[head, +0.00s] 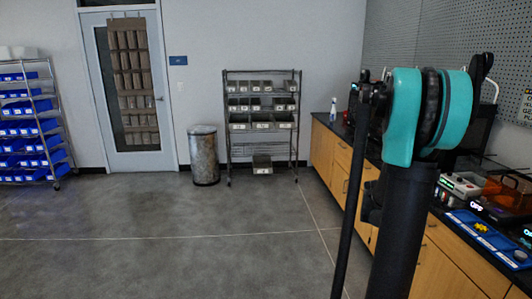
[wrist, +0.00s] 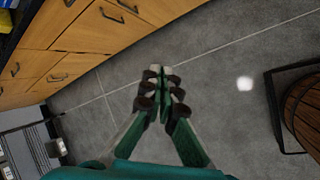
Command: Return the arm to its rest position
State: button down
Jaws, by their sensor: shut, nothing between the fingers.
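My gripper (wrist: 159,72) shows in the wrist view, its two fingers together at the tips, shut and empty. It hangs over bare grey floor. In the head view my arm stands at the right, with a teal joint at its top, in front of the wooden counter (head: 356,215). The gripper's fingers cannot be made out in the head view.
The counter runs along the right wall with a blue tray (head: 465,217) on it. A shelf rack (head: 262,140), a trash can (head: 203,155) and a rack of blue bins (head: 30,130) stand farther off. A barrel-like wooden thing (wrist: 303,115) is right in the wrist view. The floor (head: 150,235) is clear.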

jog(key=s+a+m+y, duration=0.2)
jog(key=s+a, duration=0.4)
jog(key=a, duration=0.3)
jog(key=s+a+f+m+y, duration=0.1)
jog(key=s+a+m+y, duration=0.1)
jog(key=s+a+m, duration=0.3)
jog(key=s+a+f+m+y, duration=0.1)
jog(key=s+a+m, duration=0.3)
jog(key=s+a, duration=0.4)
jog(key=a, duration=0.6)
jog(key=shift+f+t+y, duration=0.15)
jog(key=shift+t+y, duration=0.25)
